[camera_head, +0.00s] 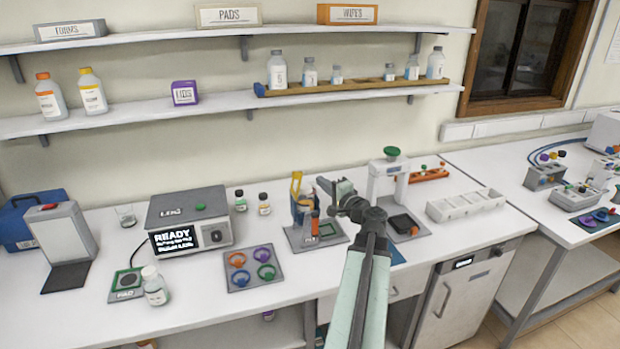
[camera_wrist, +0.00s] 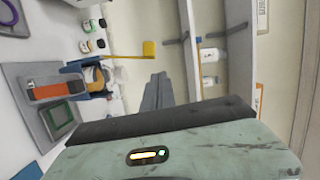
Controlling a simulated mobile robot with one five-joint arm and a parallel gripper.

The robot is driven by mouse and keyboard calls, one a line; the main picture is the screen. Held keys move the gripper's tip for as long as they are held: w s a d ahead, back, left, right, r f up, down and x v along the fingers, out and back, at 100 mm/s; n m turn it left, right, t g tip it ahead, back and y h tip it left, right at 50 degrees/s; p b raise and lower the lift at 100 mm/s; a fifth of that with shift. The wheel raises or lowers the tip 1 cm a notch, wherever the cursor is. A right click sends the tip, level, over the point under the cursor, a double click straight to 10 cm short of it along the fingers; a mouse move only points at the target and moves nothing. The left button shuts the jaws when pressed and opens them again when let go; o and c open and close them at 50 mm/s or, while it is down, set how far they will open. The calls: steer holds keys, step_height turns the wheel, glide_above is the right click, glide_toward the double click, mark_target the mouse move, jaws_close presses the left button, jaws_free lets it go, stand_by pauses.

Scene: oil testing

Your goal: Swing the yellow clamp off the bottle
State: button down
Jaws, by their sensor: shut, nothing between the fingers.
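The yellow clamp (camera_head: 297,184) stands upright above a blue holder (camera_head: 297,212) on a grey base plate. In the wrist view the clamp (camera_wrist: 149,49) is a thin yellow arm with a wider end tab, pointing away from the blue holder (camera_wrist: 72,68). A brownish rounded thing in the holder, perhaps the bottle (camera_wrist: 93,77), is partly hidden there. My gripper (camera_head: 323,184) is just right of the clamp in the head view. Its dark fingers (camera_wrist: 157,78) are shut and empty, and a gap shows between them and the clamp in the wrist view.
An orange-and-grey upright part (camera_wrist: 52,89) stands beside the holder. A press-like stand (camera_head: 388,185) with a green knob is close to the right. Two small bottles (camera_head: 264,204) stand left of the holder. Shelves (camera_head: 235,101) with bottles run along the wall above.

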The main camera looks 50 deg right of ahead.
steer(key=v, duration=0.3)
steer(key=shift+w, duration=0.1)
stand_by(0.3)
